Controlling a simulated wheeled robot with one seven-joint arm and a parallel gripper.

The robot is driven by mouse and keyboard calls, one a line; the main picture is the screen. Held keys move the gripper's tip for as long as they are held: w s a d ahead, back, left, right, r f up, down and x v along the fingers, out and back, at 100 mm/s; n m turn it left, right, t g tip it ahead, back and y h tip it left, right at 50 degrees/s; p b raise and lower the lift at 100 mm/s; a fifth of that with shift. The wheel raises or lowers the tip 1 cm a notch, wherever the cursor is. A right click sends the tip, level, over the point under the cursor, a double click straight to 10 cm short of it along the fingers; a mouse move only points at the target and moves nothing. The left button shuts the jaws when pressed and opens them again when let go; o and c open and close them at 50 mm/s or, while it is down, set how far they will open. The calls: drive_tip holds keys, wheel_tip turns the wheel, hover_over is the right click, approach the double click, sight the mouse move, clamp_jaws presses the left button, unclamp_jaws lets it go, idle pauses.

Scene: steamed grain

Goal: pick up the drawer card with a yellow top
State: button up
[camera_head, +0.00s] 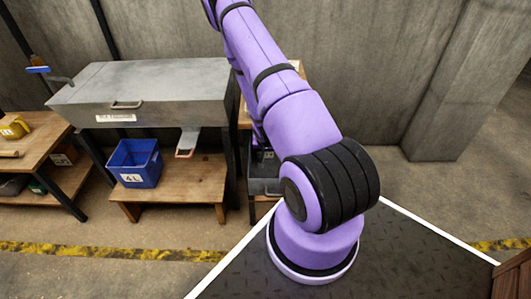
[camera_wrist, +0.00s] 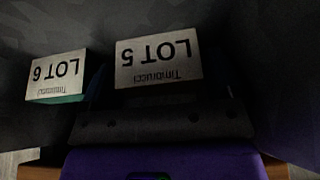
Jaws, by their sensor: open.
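In the wrist view, two white cards with upside-down print stand in a dark space. One card reads LOT 5 (camera_wrist: 157,63) and fills the upper middle. The other card reads LOT 6 (camera_wrist: 57,77), stands to its left, and shows a teal-green part at its edge. Light is low and I can make out no yellow top on either. The dark bar and purple body of my gripper (camera_wrist: 163,128) show below the cards; its fingertips are not clearly visible. I see nothing held in it. In the head view my arm hides the gripper.
A dark grey drawer-like box (camera_head: 264,181) shows partly behind my arm. Left of it, a blue bin (camera_head: 135,163) marked 4L sits on a low wooden bench (camera_head: 192,185). A grey metal cabinet (camera_head: 150,85) stands above. Bare floor lies in front.

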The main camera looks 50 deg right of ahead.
drive_tip(key=shift+w+d+f, duration=0.1)
drive_tip(key=shift+f, duration=0.2)
drive_tip(key=shift+c, duration=0.2)
drive_tip(key=c, duration=0.7)
drive_tip(key=shift+o, duration=0.2)
drive_tip(key=shift+r, duration=0.35)
